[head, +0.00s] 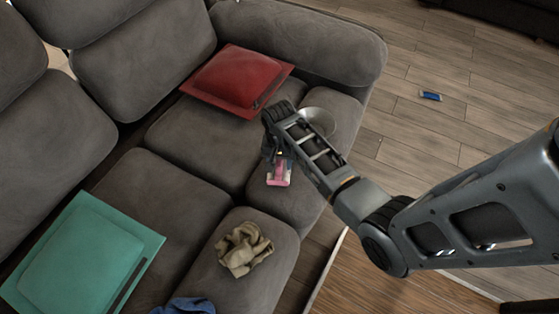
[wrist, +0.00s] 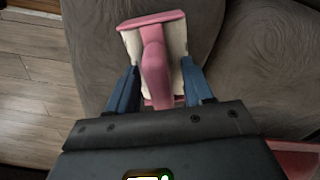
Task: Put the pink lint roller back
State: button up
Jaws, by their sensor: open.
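The pink lint roller (head: 279,173) lies on the grey sofa seat (head: 190,190), near the front edge. In the wrist view the lint roller (wrist: 154,55) shows a pink bar and handle with pale parts on both sides. My gripper (head: 273,152) is above and partly over it. In the wrist view my gripper (wrist: 160,80) is open, with one blue finger on each side of the roller. I cannot tell whether the fingers touch it. The handle's near end is hidden behind the gripper body.
A grey bowl (head: 320,119) is on the sofa right beside my arm. A red cushion (head: 226,77) lies behind it. A teal cushion (head: 75,255), a beige cloth (head: 243,249) and a blue cloth (head: 185,306) lie nearer. A small blue object (head: 430,96) is on the floor.

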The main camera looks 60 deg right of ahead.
jog(key=shift+r, duration=0.15)
notch_tip(320, 180, up, 12)
jog(key=p, duration=0.2)
jog(key=s+a+f+n+t+h, duration=0.1)
jog(key=s+a+n+t+h, duration=0.1)
jog(key=s+a+n+t, duration=0.7)
jog(key=s+a+r+n+t, duration=0.1)
jog(key=s+a+r+t, duration=0.1)
jog(key=s+r, duration=0.3)
jog(key=s+a+r+n+t+y, duration=0.1)
jog(key=s+a+r, duration=0.3)
jog(key=r, duration=0.7)
jog(key=s+a+r+n+t+y, duration=0.1)
jog(key=s+a+r+n+t, duration=0.1)
jog(key=s+r, duration=0.3)
notch_tip(320, 180, up, 4)
jog(key=shift+s+a+f+t, duration=0.25)
jog(key=shift+a+t, duration=0.25)
jog(key=shift+a, duration=0.4)
